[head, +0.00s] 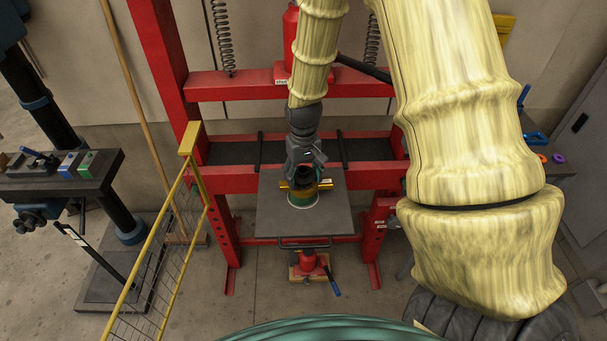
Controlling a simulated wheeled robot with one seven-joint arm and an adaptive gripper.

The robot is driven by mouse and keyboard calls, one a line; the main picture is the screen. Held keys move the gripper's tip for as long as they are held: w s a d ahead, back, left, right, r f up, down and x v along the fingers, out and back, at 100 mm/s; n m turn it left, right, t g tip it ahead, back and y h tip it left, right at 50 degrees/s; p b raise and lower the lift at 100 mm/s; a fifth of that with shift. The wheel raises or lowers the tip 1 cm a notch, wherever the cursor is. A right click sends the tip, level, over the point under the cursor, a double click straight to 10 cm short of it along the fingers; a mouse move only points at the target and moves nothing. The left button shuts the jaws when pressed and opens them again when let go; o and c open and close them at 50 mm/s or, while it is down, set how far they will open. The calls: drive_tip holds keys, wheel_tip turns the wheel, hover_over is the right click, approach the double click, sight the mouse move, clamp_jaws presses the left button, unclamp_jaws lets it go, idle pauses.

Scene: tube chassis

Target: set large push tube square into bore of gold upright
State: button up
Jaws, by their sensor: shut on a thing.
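My gripper (304,168) points down over the grey plate of the red press and is shut on the large push tube. The tube shows only as a small dark round piece (305,173) at the fingertips, and the gripper hides most of it. In this one view the tube's end overlaps the gold part. I cannot tell whether it is in the bore, touching its mouth or just above it, nor whether it is square.
The grey plate (270,218) has bare room around the upright. Red press posts (160,50) and crossbeams (240,84) stand around and behind it. A yellow rail with mesh (168,215) is at left, by a dark bench (60,178). A red jack (307,263) sits below.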

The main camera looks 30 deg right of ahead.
drive_tip(key=shift+f, duration=0.25)
idle(0.4)
drive_tip(key=o, duration=1.4)
drive_tip(key=shift+r, duration=0.1)
wheel_tip(320, 180, up, 12)
drive_tip(key=shift+f, duration=0.1)
drive_tip(key=shift+f, duration=0.1)
